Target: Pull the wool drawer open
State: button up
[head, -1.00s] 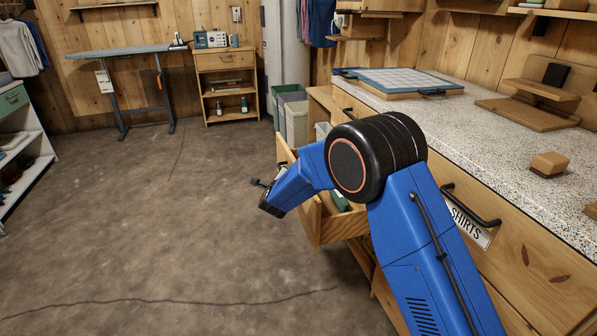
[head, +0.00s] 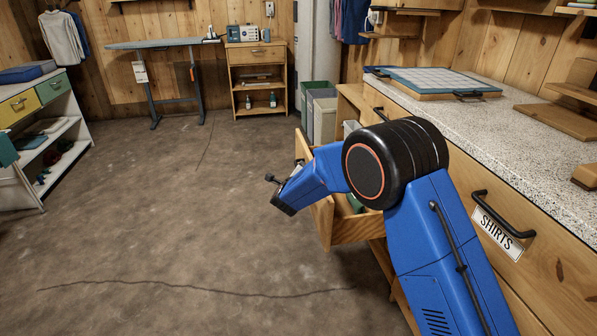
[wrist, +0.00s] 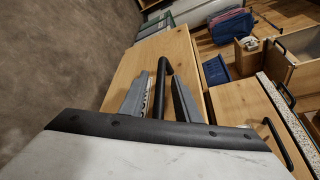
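The wool drawer (head: 325,222) is a pine drawer standing pulled out from the bench, with something green inside. In the wrist view its front (wrist: 125,75) fills the middle, with a black bar handle (wrist: 163,72) and a partly hidden white label (wrist: 147,104). In the head view, my blue arm hides part of the drawer, and the handle and fingertips are not clear.
The bench has a speckled top (head: 500,125) and a drawer labelled SHIRTS (head: 497,232) to the right. Grey and green bins (head: 321,115) stand beyond the wool drawer. A white shelf unit (head: 50,140) is at the left. The floor (head: 180,210) between is clear.

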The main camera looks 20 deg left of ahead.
jog(key=v, duration=1.7)
jog(key=shift+s, duration=0.25)
jog(key=shift+w+d+r, duration=0.1)
jog(key=w+d+r+n+g+y, duration=0.15)
jog(key=d+r+n, duration=0.25)
jog(key=d+r, duration=0.5)
jog(key=w+d+r+n+g+y, duration=0.15)
jog(key=d+r+n, duration=0.35)
jog(key=d, duration=0.7)
jog(key=s+d+r+n+g+h, duration=0.1)
jog(key=s+d+r+n, duration=0.15)
jog(key=s+d, duration=0.4)
jog(key=s+d+r+n+g+h, duration=0.1)
jog(key=s+d+n+g, duration=0.15)
jog(key=d, duration=0.75)
jog(key=s+d+f+n+g+h, duration=0.2)
jog(key=s+d+f+n, duration=0.1)
jog(key=s+d, duration=0.9)
jog(key=s+d+f+n+g+h, duration=0.1)
jog(key=s+d+f+n+h, duration=0.2)
jog(key=s+d, duration=1)
jog(key=s+n, duration=0.1)
jog(key=s, duration=0.2)
jog(key=shift+d+g, duration=0.15)
jog(key=shift+g, duration=0.2)
